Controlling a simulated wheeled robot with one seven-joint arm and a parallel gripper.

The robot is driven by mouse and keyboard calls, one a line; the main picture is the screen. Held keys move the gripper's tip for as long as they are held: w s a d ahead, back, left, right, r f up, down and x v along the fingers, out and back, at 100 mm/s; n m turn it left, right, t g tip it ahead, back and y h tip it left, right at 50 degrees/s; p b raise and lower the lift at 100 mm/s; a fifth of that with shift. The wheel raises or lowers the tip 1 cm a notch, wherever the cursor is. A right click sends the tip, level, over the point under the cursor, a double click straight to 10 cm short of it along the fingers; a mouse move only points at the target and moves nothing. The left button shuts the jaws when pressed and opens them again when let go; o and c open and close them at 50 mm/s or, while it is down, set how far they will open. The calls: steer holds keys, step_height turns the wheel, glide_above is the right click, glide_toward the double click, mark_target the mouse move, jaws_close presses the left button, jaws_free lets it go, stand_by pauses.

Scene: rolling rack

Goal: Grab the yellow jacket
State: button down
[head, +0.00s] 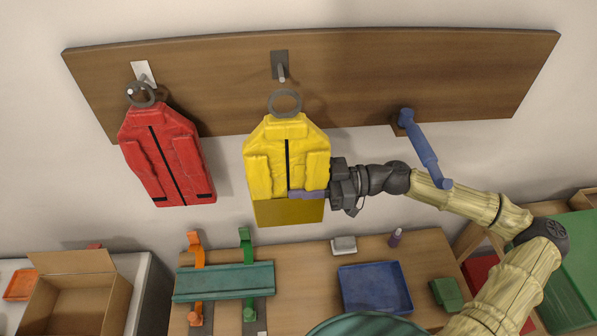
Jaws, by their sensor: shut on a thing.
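The yellow jacket (285,156) hangs upright in front of the wooden wall board. It has a grey ring (285,102) at its top and a dark stripe down its front. The ring shows below the middle hook (282,71) and looks apart from it, though the depth between them is hard to tell. My gripper (308,195) reaches in from the right and is shut on the jacket's lower right part. One finger lies across the jacket's front; the other is hidden. A darker yellow panel shows under the jacket's lower edge.
A red jacket (166,152) hangs by its ring on the left hook. A blue peg (423,150) juts from the wooden board (400,68) at right. Below are a blue tray (375,288), a teal rack (222,281) and a cardboard box (75,300).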

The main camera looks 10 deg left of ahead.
steer(key=s+d+b, duration=0.2)
steer(key=s, duration=0.7)
steer(key=shift+d, duration=0.2)
